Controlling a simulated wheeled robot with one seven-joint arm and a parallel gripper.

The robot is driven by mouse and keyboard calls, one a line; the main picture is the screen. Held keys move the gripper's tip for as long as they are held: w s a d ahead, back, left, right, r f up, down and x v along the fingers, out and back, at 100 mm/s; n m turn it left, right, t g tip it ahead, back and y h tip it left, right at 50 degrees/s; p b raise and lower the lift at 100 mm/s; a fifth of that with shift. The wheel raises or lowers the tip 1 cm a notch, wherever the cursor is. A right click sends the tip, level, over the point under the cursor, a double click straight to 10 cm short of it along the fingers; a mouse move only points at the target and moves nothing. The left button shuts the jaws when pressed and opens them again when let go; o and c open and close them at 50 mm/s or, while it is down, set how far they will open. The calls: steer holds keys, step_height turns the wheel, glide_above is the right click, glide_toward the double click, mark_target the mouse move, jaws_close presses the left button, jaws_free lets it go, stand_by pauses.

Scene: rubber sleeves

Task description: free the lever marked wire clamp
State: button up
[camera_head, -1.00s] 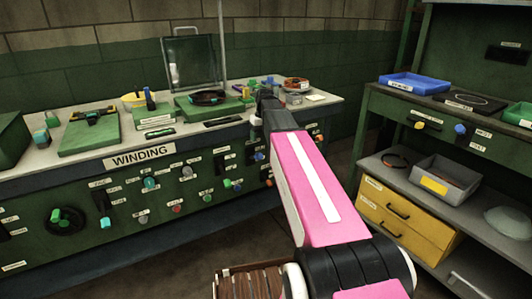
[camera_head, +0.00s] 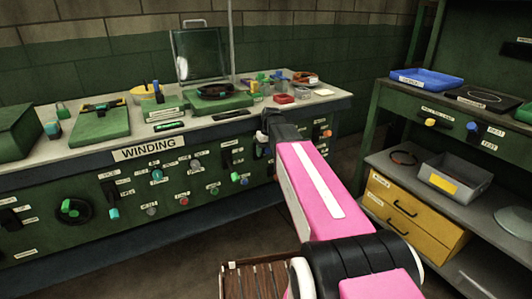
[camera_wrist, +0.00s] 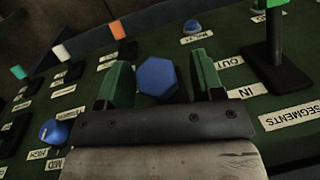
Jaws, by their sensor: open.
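My gripper (camera_wrist: 160,65) is open in the wrist view, its two green fingers on either side of a blue hexagonal knob (camera_wrist: 157,78). The knob sits between the fingers with gaps at both sides; I cannot tell how far it is in depth. Three levers with green (camera_wrist: 18,72), white (camera_wrist: 62,52) and orange (camera_wrist: 117,30) tips stand in a row at upper left. I cannot read a wire clamp label, so I cannot tell which lever is it. In the head view my gripper (camera_head: 265,138) is at the right part of the panel front, mostly hidden by my arm.
A black post with a green top (camera_wrist: 275,45) stands close right of the gripper, labelled near "SEGMENTS". Another blue knob (camera_wrist: 54,131) is at lower left. The winding bench (camera_head: 75,160) carries several items. A shelf unit (camera_head: 370,165) with yellow drawers stands at right.

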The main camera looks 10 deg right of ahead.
steer(key=shift+f, duration=0.1)
jaws_close()
steer(key=shift+s, duration=0.15)
steer(key=shift+s+d+f+t+y, duration=0.1)
steer(key=shift+s+f+t+y, duration=0.35)
steer(key=shift+f+t, duration=0.45)
step_height(320, 180, down, 7)
steer(key=w+t+y, duration=0.1)
steer(key=t+y, duration=0.2)
steer(key=t, duration=0.6)
steer(key=shift+n, duration=0.3)
steer(key=shift+w+t, duration=0.2)
steer(key=shift+t, duration=0.1)
